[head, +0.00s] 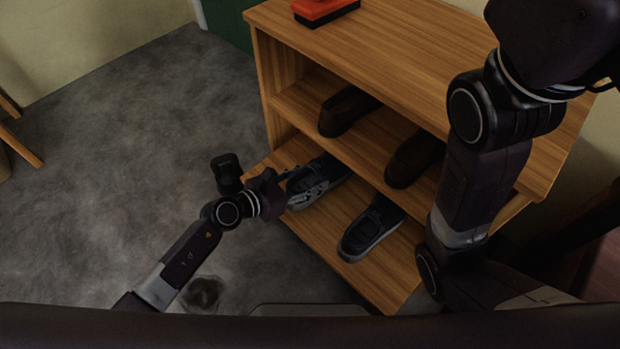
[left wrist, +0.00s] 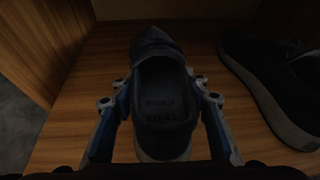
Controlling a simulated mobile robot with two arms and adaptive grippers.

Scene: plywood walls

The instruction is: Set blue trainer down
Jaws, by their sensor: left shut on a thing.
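A dark blue trainer (left wrist: 162,90) is between the fingers of my left gripper (left wrist: 160,104), which is shut on its heel end. In the head view the same trainer (head: 328,174) is at the left of the lowest board of the wooden shelf unit (head: 400,285), with my left gripper (head: 296,188) at its near end. Its toe points into the unit. I cannot tell if its sole touches the board. A second dark blue trainer (head: 370,228) sits to its right on the same board; it also shows in the left wrist view (left wrist: 272,80). My right gripper is not in view.
Two dark brown shoes (head: 347,110) (head: 414,160) stand on the middle shelf above. A red and black object (head: 325,10) lies on the unit's top. The unit's left side wall (left wrist: 42,45) is close beside the held trainer. Grey floor (head: 110,130) is open at left.

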